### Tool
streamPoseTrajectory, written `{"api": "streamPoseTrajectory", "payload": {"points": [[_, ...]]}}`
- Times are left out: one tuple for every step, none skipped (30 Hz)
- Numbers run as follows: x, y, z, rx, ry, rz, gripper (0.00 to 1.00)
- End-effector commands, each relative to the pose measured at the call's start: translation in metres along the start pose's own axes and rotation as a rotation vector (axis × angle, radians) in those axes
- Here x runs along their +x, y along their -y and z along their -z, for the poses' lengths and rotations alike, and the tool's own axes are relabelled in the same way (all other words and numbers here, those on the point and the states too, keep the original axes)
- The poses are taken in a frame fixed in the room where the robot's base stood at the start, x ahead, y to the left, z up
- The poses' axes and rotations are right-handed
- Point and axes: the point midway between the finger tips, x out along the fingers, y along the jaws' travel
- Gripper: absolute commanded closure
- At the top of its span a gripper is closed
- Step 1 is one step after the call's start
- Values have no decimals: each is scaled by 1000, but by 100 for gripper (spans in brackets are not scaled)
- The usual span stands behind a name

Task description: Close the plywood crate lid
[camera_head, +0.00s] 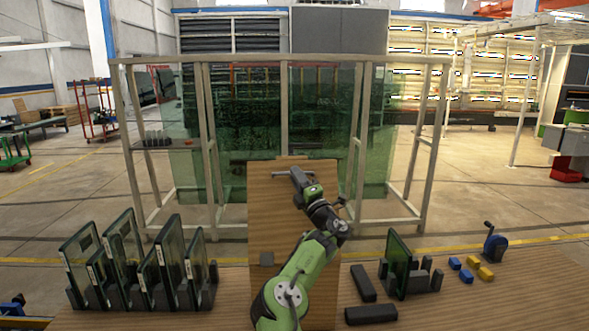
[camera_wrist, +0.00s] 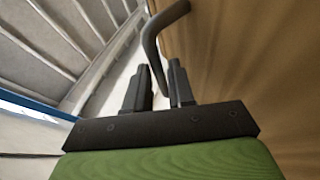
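The plywood crate lid (camera_head: 265,205) stands raised as a tall wooden panel in the middle of the head view. Its wood surface also fills the right side of the wrist view (camera_wrist: 240,60). A dark bent handle (camera_wrist: 153,45) stands out from the lid, and its bar shows near the panel's top in the head view (camera_head: 281,174). My gripper (camera_wrist: 160,88) is at this handle, with its two dark fingers apart. The handle's lower end reaches between the fingers, and I see no clear grip on it. The crate's inside is hidden.
Green glass panels in dark holders (camera_head: 170,260) stand at the left of the wooden bench. A framed glass enclosure (camera_head: 284,100) stands behind.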

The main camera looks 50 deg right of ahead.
Motion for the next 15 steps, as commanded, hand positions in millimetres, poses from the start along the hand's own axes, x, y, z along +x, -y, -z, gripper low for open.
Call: {"api": "streamPoseTrajectory", "payload": {"points": [[7, -3, -1, 0, -2, -1, 77], [10, -2, -1, 0, -2, 0, 77], [13, -2, 0, 0, -1, 0, 77], [15, -2, 0, 1, -1, 0, 77], [16, -2, 0, 1, -1, 0, 77], [18, -1, 0, 1, 0, 0, 77], [18, -1, 0, 1, 1, 0, 77], [18, -1, 0, 1, 1, 0, 77], [18, 0, 0, 1, 2, 0, 77], [18, 0, 0, 1, 2, 0, 77], [18, 0, 0, 1, 2, 0, 77], [18, 0, 0, 1, 1, 0, 77], [18, 0, 0, 1, 1, 0, 77], [18, 0, 0, 1, 1, 0, 77], [18, 0, 0, 1, 1, 0, 83]]}}
